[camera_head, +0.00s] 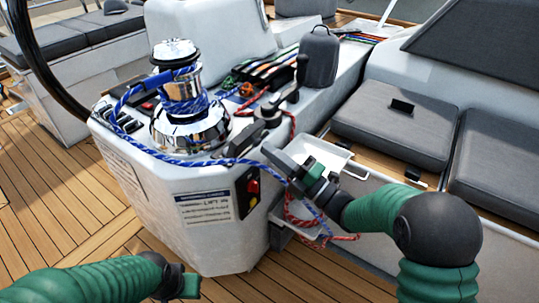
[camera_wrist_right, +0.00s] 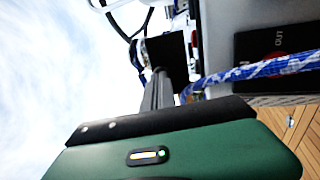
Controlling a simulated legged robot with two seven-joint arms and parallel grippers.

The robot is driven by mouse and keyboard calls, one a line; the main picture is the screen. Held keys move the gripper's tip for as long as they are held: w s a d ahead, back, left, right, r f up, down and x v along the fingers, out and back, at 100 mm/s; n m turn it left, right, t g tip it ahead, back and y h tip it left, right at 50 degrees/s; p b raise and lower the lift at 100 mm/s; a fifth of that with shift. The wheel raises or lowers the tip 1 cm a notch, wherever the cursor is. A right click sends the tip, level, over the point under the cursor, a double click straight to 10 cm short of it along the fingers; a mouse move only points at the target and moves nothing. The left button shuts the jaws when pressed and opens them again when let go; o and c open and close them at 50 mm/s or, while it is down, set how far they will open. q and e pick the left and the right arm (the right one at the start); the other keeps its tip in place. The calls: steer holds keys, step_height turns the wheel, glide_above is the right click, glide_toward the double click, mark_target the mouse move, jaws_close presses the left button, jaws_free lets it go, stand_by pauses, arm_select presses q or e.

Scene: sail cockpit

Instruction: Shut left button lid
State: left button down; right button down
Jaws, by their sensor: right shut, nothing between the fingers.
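My right gripper (camera_head: 272,153) is shut and empty, at the front right edge of the white console, right of the chrome winch. Its dark fingers (camera_wrist_right: 158,92) also show in the right wrist view, pointing at a small black flap-like piece (camera_wrist_right: 167,52); whether they touch it I cannot tell. A black panel marked OUT (camera_wrist_right: 277,42), with a bit of red, lies right of the fingers there. I cannot make out for certain which piece is the left button lid. My left gripper (camera_head: 186,284) is low at the bottom, away from the console; its finger opening is unclear.
The chrome winch (camera_head: 186,113) stands on the white console (camera_head: 155,190), wrapped in blue rope (camera_head: 215,161) that runs past my right gripper. A red and yellow switch panel (camera_head: 249,190) is on the console front. Grey cushions (camera_head: 395,125) lie right. Wooden deck (camera_head: 60,200) is clear at left.

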steer(key=shift+w+a+r, duration=0.15)
steer(key=shift+w+a, duration=0.05)
steer(key=shift+a, duration=0.1)
